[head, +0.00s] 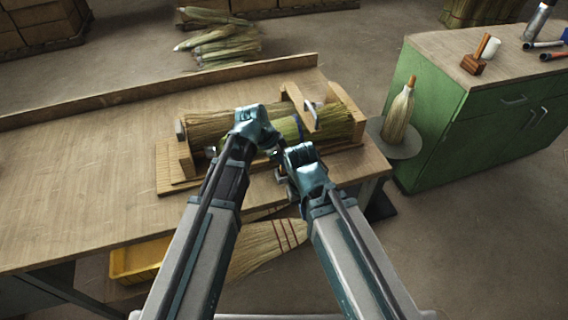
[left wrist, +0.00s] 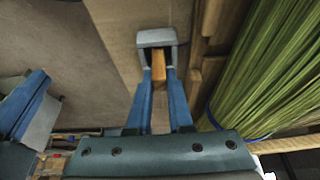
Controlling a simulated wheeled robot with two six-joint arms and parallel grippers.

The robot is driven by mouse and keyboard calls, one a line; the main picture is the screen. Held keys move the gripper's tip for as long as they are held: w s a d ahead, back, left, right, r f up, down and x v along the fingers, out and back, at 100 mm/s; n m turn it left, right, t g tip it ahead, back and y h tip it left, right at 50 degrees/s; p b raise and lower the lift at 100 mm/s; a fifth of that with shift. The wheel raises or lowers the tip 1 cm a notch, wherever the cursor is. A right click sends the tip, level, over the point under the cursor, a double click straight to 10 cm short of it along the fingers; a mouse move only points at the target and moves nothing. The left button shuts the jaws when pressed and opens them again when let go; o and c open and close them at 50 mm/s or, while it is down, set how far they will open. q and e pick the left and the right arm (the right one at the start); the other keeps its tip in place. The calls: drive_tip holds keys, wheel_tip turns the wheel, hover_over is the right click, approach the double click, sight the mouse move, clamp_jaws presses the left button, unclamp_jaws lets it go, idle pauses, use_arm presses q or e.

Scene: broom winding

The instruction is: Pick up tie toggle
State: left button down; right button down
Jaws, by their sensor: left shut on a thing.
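My left gripper (left wrist: 159,62) points ahead in the left wrist view, with its two blue fingers close together. A small orange-brown wooden piece (left wrist: 159,75), which looks like the tie toggle, sits between the fingers. A grey U-shaped piece (left wrist: 157,38) lies across the fingertips. In the head view my left arm reaches over the near side of the broom bundle (head: 208,129), and its fingers are largely hidden. My right gripper (head: 291,160) is close beside it at the right; its jaws do not show clearly. Green bristles (left wrist: 270,70) with a blue band show at the right in the left wrist view.
The bundle lies in a wooden cradle (head: 176,162) on the workbench (head: 80,170). A finished broom (head: 262,245) and a yellow bin (head: 135,262) are below the bench front. A green cabinet (head: 480,135) stands right, with a small brush (head: 400,110) beside it. The bench's left is clear.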

use_arm(q)
wheel_tip(320, 180, up, 10)
drive_tip(key=p, duration=0.9)
drive_tip(key=shift+f, duration=0.15)
